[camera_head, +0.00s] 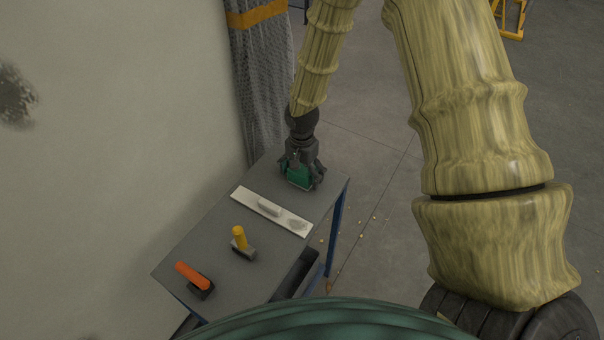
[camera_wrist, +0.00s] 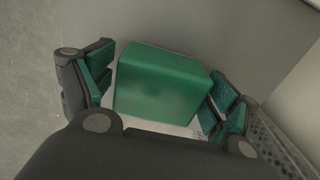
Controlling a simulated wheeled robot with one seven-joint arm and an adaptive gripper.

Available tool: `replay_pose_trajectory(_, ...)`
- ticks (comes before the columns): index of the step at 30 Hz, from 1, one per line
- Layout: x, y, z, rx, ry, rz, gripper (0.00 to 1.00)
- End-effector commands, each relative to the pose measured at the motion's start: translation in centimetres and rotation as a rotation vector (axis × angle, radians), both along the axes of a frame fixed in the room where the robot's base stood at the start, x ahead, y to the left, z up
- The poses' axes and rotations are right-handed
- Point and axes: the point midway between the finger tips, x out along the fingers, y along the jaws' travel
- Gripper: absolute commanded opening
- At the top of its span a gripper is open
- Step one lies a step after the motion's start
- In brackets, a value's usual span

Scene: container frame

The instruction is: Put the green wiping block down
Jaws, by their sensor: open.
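The green wiping block (camera_head: 299,175) is at the far end of the grey table, between the fingers of my gripper (camera_head: 303,180). In the wrist view the green block (camera_wrist: 160,85) fills the middle of the picture. My gripper (camera_wrist: 158,98) is open there, with one finger on each side of the block and gaps visible beside it. The block appears to rest on the table top, though its underside is hidden.
The grey table (camera_head: 205,246) also holds a white board with a handle (camera_head: 252,201), a yellow-handled tool (camera_head: 239,238) and an orange-handled tool (camera_head: 192,276). A wall (camera_head: 120,120) and a grey mesh curtain (camera_head: 262,85) stand close along the left.

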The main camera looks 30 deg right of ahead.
Motion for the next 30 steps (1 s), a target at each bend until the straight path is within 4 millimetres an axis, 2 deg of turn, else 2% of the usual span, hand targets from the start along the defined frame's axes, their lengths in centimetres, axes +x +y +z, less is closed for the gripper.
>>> replay_pose_trajectory(2,0.1,0.0,-0.2,0.001,-0.002,0.001,0.88)
replay_pose_trajectory(17,-0.2,-0.3,5.1,-0.001,-0.003,0.000,0.88)
replay_pose_trajectory(24,-0.3,-0.3,8.2,0.000,-0.002,0.001,0.88)
replay_pose_trajectory(30,-0.3,-0.3,10.0,0.000,-0.001,0.001,0.88)
